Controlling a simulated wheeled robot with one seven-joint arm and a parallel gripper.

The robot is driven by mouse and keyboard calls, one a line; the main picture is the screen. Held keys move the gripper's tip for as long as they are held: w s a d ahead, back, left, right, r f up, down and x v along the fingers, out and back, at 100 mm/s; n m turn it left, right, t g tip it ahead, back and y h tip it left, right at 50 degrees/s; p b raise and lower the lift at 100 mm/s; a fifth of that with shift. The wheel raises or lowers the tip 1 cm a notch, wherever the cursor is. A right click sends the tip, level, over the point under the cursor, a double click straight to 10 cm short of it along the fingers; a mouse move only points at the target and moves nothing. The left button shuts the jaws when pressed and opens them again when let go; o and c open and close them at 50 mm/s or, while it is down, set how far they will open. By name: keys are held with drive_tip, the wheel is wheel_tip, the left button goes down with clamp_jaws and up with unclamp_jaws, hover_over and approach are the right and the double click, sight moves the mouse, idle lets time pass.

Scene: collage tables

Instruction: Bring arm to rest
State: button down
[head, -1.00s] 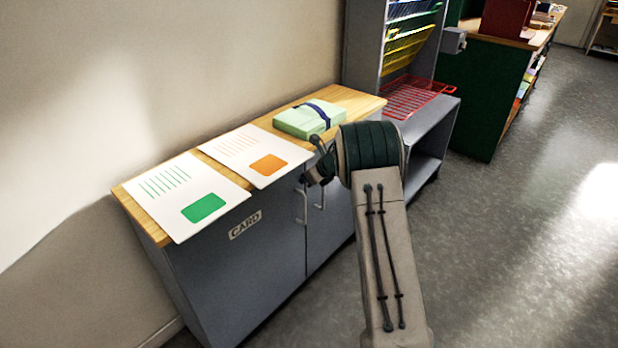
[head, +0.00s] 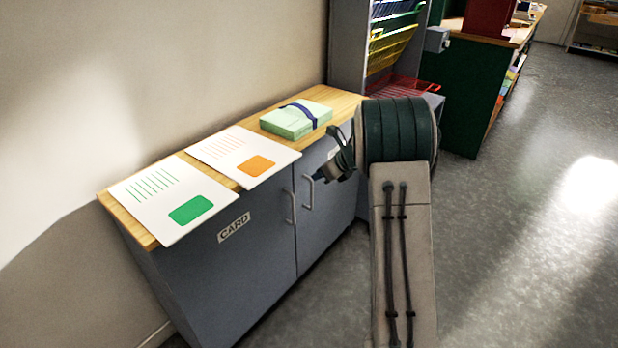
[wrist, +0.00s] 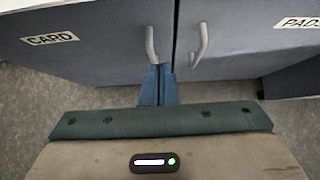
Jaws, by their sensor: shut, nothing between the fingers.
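My arm (head: 405,250) rises from the bottom of the head view, with its dark green ribbed joint (head: 398,130) at the top. In the wrist view, my gripper (wrist: 157,85) shows as narrow blue fingers, shut and empty. It is in front of the grey cabinet (wrist: 90,40), between and below its two door handles. I cannot tell the exact gap between the fingertips and the doors.
The cabinet's wooden top (head: 345,100) carries a green-marked sheet (head: 170,195), an orange-marked sheet (head: 243,155) and a strapped pale green stack (head: 296,119). A rack with a red wire shelf (head: 395,88) stands behind my arm. Open floor (head: 530,230) lies at right.

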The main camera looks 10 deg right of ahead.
wheel_tip(320, 180, up, 17)
drive_tip(key=s+d+m+t+h+p, duration=0.15)
drive_tip(key=m+t+h+p, duration=0.3)
drive_tip(key=m, duration=0.75)
drive_tip(key=s+d+r+m+h+p, duration=0.35)
drive_tip(key=s+r+m, duration=0.45)
drive_tip(key=m, duration=0.4)
drive_tip(key=s+a+m+g+y+p, duration=0.1)
drive_tip(key=s+a+m+g+p, duration=0.3)
drive_tip(key=s+m, duration=0.6)
drive_tip(key=s+a+m+g+y+p, duration=0.1)
drive_tip(key=s+a+m+g+p, duration=0.3)
drive_tip(key=s+m, duration=0.6)
drive_tip(key=s+a, duration=0.2)
drive_tip(key=s, duration=0.8)
drive_tip(key=shift+s, duration=0.15)
drive_tip(key=shift+g, duration=0.25)
